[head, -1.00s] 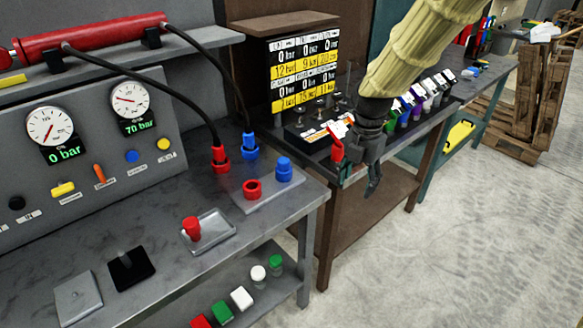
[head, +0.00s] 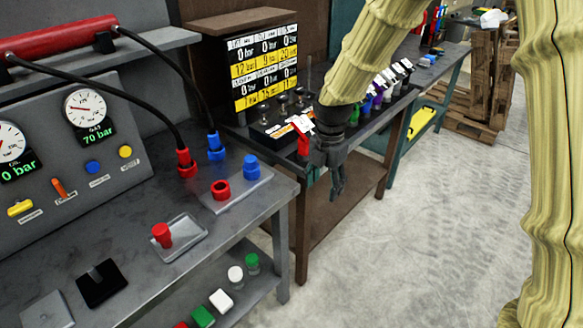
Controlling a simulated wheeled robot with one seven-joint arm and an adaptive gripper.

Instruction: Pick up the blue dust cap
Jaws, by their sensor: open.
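The blue dust cap (head: 251,166) shows in the head view as a short blue cylinder standing upright at the right of a grey plate (head: 226,203) on the workbench. It appears to sit on a blue fitting, though I cannot tell where one ends and the other begins. My gripper (head: 338,194) is open and empty. It points down to the right of the blue cap, clear of it, in front of the brown table. The jaws are small and dark here, and the gap between them is hard to see.
A red ring fitting (head: 220,190) stands left of the blue cap. Behind are red (head: 186,163) and blue (head: 215,148) hose connectors with black hoses. A red cap (head: 162,235) is in a clear tray (head: 181,250). The brown table (head: 291,178) adjoins the bench (head: 272,208).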

